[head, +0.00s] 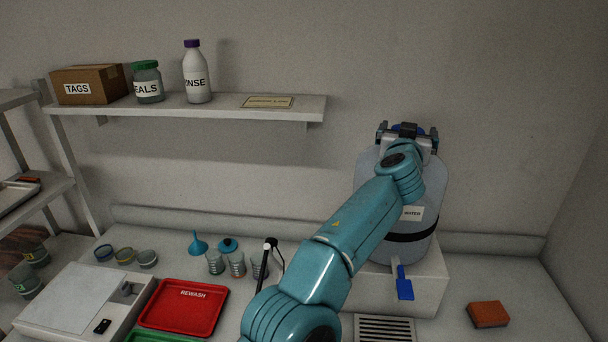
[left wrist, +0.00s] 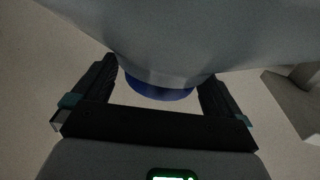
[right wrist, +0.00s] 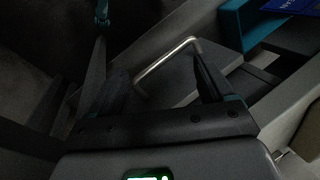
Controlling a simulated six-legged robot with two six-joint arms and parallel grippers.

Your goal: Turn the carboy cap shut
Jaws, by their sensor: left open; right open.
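The carboy (head: 368,190) is a translucent blue-grey bottle with a WATER label and a dark strap, upright on a pale block at the back right. Its blue cap (head: 395,128) is mostly hidden in the head view by my left gripper (head: 408,134), which is at the bottle's top. In the left wrist view the blue cap (left wrist: 160,92) lies between the two spread fingers of my left gripper (left wrist: 156,82). I cannot tell whether the fingers touch it. My right gripper (right wrist: 163,85) is open, away from the carboy and outside the head view.
A blue tap (head: 403,285) sticks out low at the carboy's front. An orange sponge (head: 488,314) and a drain grate (head: 384,329) are nearby. A red tray (head: 184,306) and small beakers (head: 237,264) stand left. A bent metal rod (right wrist: 165,62) shows between my right fingers.

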